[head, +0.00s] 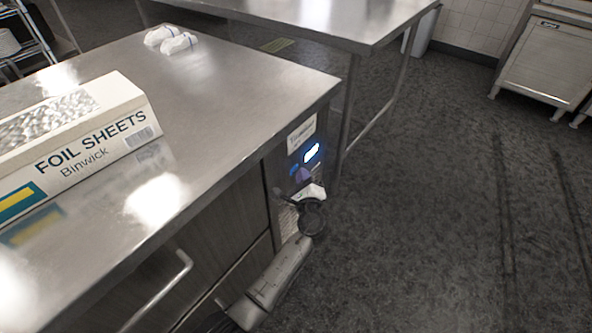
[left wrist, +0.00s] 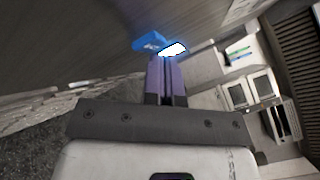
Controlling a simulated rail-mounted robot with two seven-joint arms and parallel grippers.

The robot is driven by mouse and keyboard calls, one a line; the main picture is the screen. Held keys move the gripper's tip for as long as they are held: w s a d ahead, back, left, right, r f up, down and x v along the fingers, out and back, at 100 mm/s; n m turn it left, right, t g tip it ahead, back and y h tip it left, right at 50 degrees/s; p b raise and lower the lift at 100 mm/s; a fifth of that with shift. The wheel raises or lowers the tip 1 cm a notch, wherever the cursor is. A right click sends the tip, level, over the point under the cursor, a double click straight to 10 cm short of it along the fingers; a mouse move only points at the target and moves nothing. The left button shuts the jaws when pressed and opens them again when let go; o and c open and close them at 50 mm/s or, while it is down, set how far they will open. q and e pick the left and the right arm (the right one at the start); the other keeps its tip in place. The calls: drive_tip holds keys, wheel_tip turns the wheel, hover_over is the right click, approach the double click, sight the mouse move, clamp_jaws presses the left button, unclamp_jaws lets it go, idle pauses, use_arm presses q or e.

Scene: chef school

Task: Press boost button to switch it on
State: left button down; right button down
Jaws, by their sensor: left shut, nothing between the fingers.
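A control panel (head: 301,135) is on the end of the steel counter unit. It carries a brightly lit blue-white element (head: 312,153) and a smaller blue one (head: 294,170); no label reading boost is legible. In the left wrist view the lit element (left wrist: 174,49) and the blue piece (left wrist: 149,42) are just beyond my fingertips. My left gripper (head: 303,175) is shut and empty, its purple fingers (left wrist: 167,62) pointing at the panel by these elements. I cannot tell whether they touch. My right gripper is not in view.
The steel counter top (head: 225,90) overhangs the panel. A foil sheets box (head: 75,140) and white rolled items (head: 172,40) lie on it. The dark floor (head: 430,200) at right is clear.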

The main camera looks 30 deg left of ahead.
use_arm(q)
drive_tip(key=shift+s+d, duration=0.1)
drive_tip(key=shift+d, duration=0.35)
drive_tip(key=shift+d, duration=0.15)
drive_tip(key=d, duration=0.2)
drive_tip(key=s+d, duration=0.1)
drive_tip(key=d, duration=0.2)
drive_tip(key=shift+s+d, duration=0.1)
drive_tip(key=shift+d, duration=0.25)
drive_tip(key=shift+a, duration=0.1)
idle(0.4)
